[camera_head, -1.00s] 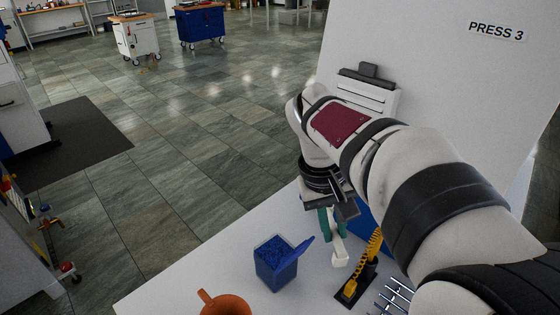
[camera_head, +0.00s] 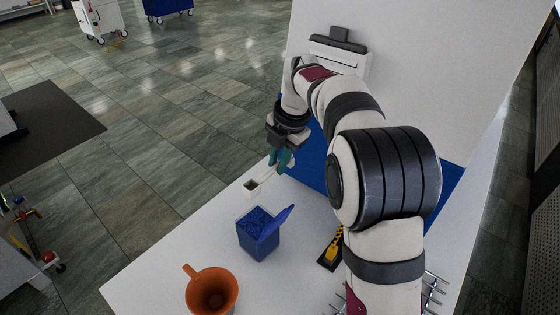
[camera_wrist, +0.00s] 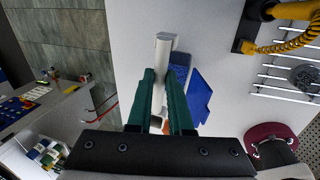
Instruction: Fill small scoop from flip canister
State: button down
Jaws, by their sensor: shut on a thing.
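My gripper (camera_head: 281,158) has green fingers shut on the handle of a small white scoop (camera_head: 252,187). The scoop is held in the air above and behind the canister in the head view, and its cup looks empty and dark inside. In the wrist view the scoop (camera_wrist: 161,75) extends forward from between the fingers (camera_wrist: 163,95). The blue flip canister (camera_head: 258,241) stands on the white table with its lid (camera_head: 275,222) tilted open at its right, filled with blue granules. The canister also shows partly behind the scoop in the wrist view (camera_wrist: 180,62).
An orange funnel-like cup (camera_head: 211,291) with a handle stands front left of the canister. A yellow coiled hose (camera_head: 332,250) on a black base and a metal rack (camera_head: 432,290) lie to the right. The press wall (camera_head: 400,70) rises behind. The white table (camera_head: 150,285) is clear at left.

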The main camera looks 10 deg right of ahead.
notch_tip(320, 180, down, 11)
jog(key=s+a+t+h, duration=0.1)
jog(key=t+h, duration=0.2)
jog(key=shift+n+h, duration=0.3)
dwell(0.6)
jog(key=shift+s, duration=0.15)
dwell(3.6)
